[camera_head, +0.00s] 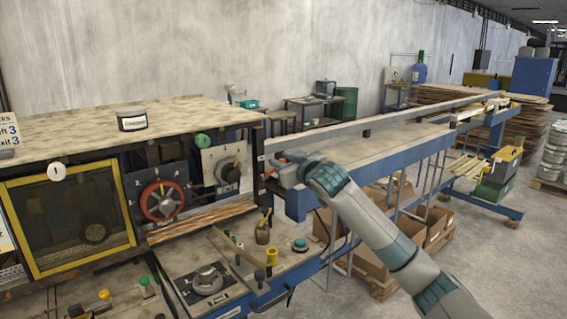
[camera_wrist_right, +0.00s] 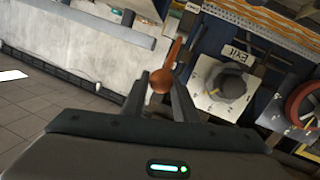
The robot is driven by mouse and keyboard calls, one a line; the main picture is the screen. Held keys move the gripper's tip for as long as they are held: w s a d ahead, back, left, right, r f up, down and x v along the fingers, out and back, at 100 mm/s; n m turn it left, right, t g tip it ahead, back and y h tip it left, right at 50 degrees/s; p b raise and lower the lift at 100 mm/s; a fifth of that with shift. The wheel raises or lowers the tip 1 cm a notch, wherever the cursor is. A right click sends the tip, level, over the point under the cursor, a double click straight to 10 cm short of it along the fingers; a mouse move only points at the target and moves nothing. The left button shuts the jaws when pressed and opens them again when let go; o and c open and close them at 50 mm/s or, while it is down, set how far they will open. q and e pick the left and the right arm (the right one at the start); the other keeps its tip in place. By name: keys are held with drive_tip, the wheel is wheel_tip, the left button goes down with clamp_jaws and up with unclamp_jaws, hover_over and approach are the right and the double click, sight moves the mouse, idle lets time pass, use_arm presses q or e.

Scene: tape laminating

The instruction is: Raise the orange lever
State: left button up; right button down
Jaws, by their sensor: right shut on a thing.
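The orange lever shows in the right wrist view (camera_wrist_right: 173,52) as a thin orange bar with a round orange-brown knob at its end. My right gripper (camera_wrist_right: 162,88) is shut on this knob, with one dark finger on each side of it. In the head view, my right gripper (camera_head: 280,168) is at the right end of the machine panel, beside the black dial on its light plate. Only small orange bits show there, so the lever is mostly hidden by the gripper. My left gripper is not in view.
A black dial (camera_head: 228,172) and a red handwheel (camera_head: 162,201) sit on the panel left of my right gripper. A long conveyor rail (camera_head: 400,118) runs behind my right arm. Below are a workbench with small knobs and cardboard boxes (camera_head: 372,262).

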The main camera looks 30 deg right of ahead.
drive_tip(key=shift+r, duration=0.15)
drive_tip(key=c, duration=1.4)
unclamp_jaws()
drive_tip(key=shift+c, duration=0.2)
drive_tip(key=shift+w+d, duration=0.1)
drive_tip(key=shift+s+b, duration=0.35)
drive_tip(key=shift+s, duration=0.3)
drive_tip(key=s+a+r+b, duration=0.2)
drive_tip(key=s+b, duration=0.4)
drive_tip(key=s, duration=0.9)
drive_tip(key=shift+s, duration=0.4)
